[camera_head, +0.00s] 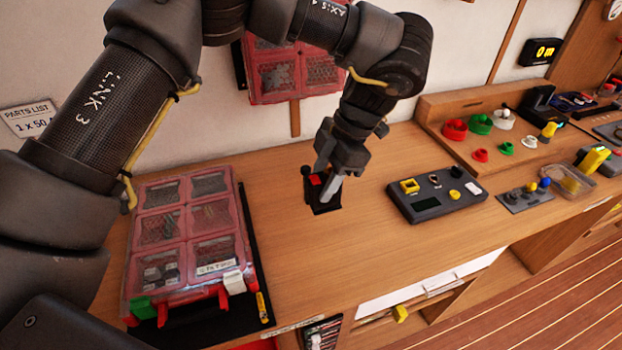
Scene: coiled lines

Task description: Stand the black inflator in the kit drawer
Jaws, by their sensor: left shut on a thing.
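My left gripper (326,194) points down over the middle of the wooden bench. It is shut on a small black object with a red top, which looks to be the black inflator (322,209). The fingers and wrist hide part of it. Its lower end is at or close to the bench top; I cannot tell whether it touches. I cannot make out the kit drawer for sure. A compartment (322,333) with small items shows under the bench's front edge, cut off by the frame. My right gripper is not in view.
A red-lidded parts case (187,236) lies on the bench to the left. A dark grey device (437,193) with yellow knobs lies right of the gripper. Coloured rings and a clear tray (568,181) are farther right. Bare bench (340,260) lies in front of the gripper.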

